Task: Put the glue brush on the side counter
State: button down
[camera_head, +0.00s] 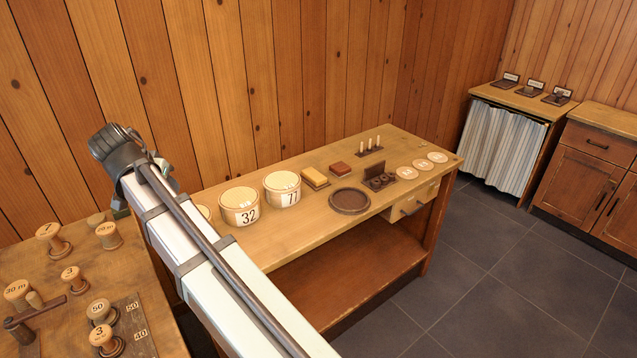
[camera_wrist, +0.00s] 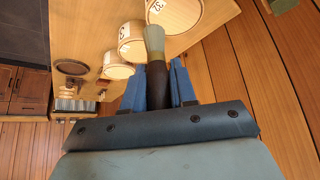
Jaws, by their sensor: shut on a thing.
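The glue brush (camera_wrist: 155,82) has a dark handle, a brass-coloured band and a pale tip. It stands between the blue fingers of my gripper (camera_wrist: 158,78), which is shut on its handle. In the head view my arm hides the brush and most of the gripper. No surface is labelled as the side counter. At the far right of the head view are a curtained counter (camera_head: 541,104) and a wooden cabinet (camera_head: 611,120); both stand well away from my gripper.
A nearer table (camera_head: 70,262) at left holds several spools. Grey floor lies open between workbench and cabinets.

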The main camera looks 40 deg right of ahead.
notch_tip(320, 180, down, 11)
jog(key=d, duration=0.1)
jog(key=shift+f, duration=0.15)
jog(key=shift+s+f, duration=0.1)
jog(key=shift+f, duration=4.85)
jog(key=shift+f, duration=0.1)
jog(key=c, duration=0.9)
grip_release()
jog(key=v, duration=1.2)
